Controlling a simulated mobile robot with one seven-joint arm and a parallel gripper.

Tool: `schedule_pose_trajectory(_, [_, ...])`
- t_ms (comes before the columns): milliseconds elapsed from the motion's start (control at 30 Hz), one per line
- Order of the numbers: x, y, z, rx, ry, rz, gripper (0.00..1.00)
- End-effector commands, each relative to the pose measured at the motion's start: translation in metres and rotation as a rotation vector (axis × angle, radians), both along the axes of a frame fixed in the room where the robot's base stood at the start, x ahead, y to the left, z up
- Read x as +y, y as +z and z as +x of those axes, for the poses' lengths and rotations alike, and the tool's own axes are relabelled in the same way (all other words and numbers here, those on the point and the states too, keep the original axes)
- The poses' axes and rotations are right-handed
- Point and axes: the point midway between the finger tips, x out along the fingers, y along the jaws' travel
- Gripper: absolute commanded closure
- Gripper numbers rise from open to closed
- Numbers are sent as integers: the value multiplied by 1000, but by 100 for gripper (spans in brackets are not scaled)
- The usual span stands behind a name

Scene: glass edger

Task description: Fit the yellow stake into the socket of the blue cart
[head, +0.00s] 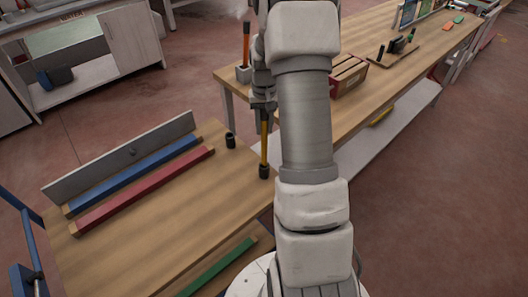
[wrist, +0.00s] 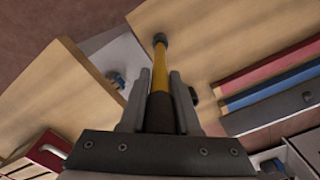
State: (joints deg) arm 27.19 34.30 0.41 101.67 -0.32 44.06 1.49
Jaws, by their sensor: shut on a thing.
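My gripper (head: 264,104) is shut on the upper part of the yellow stake (head: 264,142), which hangs upright over the right corner of the cart's wooden top (head: 165,220). The wrist view shows the stake (wrist: 160,72) between the fingers (wrist: 160,98). Its lower end meets a dark, wider round piece (head: 264,171) at the cart's edge. I cannot tell whether this is a socket around the stake or the stake's own tip. A separate short black socket (head: 231,140) stands on the cart top to the left, apart from the stake; the wrist view shows it partly behind a finger.
Blue (head: 130,174), red (head: 145,190) and green (head: 215,268) bars lie on the cart beside a grey board (head: 120,155). A long bench (head: 375,90) behind carries a red box (head: 348,76) and an orange-handled item in a grey holder (head: 243,73). The cart's middle is clear.

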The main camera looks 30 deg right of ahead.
Motion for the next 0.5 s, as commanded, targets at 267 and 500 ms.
schedule_pose_trajectory(267, [1,-28,0,0,0,0,100])
schedule_pose_trajectory(500, [1,-58,0,1,1,0,100])
